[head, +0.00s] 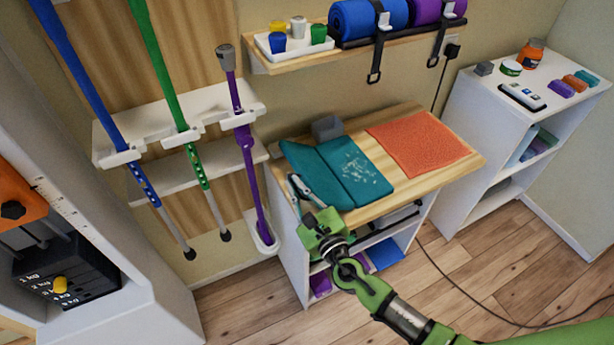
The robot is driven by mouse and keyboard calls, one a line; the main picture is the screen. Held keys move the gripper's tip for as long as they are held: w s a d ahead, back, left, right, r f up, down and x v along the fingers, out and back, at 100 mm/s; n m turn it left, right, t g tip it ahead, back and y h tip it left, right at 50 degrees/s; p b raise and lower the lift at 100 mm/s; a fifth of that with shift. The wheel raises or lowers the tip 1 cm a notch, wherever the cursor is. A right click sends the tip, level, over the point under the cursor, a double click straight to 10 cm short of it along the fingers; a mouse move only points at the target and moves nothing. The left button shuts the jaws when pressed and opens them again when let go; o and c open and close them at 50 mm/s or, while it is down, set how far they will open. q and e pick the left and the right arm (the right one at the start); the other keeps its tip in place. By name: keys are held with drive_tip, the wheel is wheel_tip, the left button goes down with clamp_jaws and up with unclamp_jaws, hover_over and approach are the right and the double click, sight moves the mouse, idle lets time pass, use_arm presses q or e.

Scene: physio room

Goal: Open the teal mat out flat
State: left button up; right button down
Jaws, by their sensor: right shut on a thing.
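The teal mat (355,172) lies on the left part of the wooden bench top (386,197). It shows as two panels with a crease between them. The right panel has white speckles, and the left panel is plain and reaches the bench's left end. Whether the left panel lies fully flat or is slightly raised, I cannot tell. My right gripper (299,187) is at the near left edge of the left panel, shut on the mat's edge. The fingertips are small and partly hidden by the gripper body. My left gripper is not in view.
An orange mat (417,143) lies flat on the bench to the right. A small grey box (327,128) stands behind the teal mat. A wall shelf (290,62) with rolled mats and hanging straps is above. Crutches or canes (247,150) hang at left.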

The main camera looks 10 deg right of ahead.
wheel_tip(320, 180, down, 11)
drive_tip(key=a+n+b, duration=0.2)
drive_tip(key=n+b, duration=0.3)
drive_tip(key=b, duration=0.1)
drive_tip(key=shift+s+r+n, duration=0.2)
drive_tip(key=shift+s+n, duration=0.1)
drive_tip(key=shift+s, duration=0.15)
drive_tip(key=shift+f, duration=0.1)
drive_tip(key=c, duration=2.2)
unclamp_jaws()
drive_tip(key=shift+a, duration=0.1)
drive_tip(key=shift+v, duration=6)
